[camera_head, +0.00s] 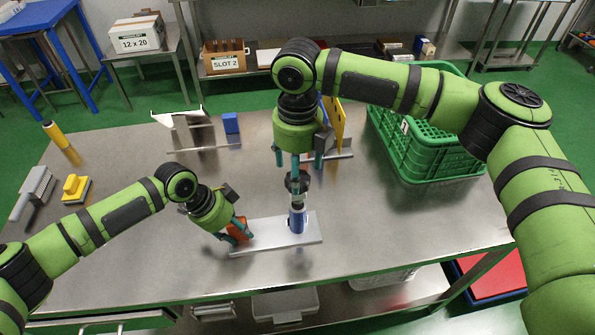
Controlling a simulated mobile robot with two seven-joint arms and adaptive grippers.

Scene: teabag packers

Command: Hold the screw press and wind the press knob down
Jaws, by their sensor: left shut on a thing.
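The screw press stands near the front middle of the table, with a pale flat base plate (262,236), a blue and white lower column and a dark press knob (297,182) on top. My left gripper (236,232) is at the left end of the base. It is shut on an orange-red block (241,227) there, which its fingers partly cover. My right gripper (299,163) points straight down above the press knob. Its teal-tipped fingers look spread apart. Whether they touch the knob cannot be told from this view.
A green crate (425,160) stands at the back right of the steel table (400,225). A metal rack (190,135), a blue block (231,123) and a yellow panel (339,122) stand behind the press.

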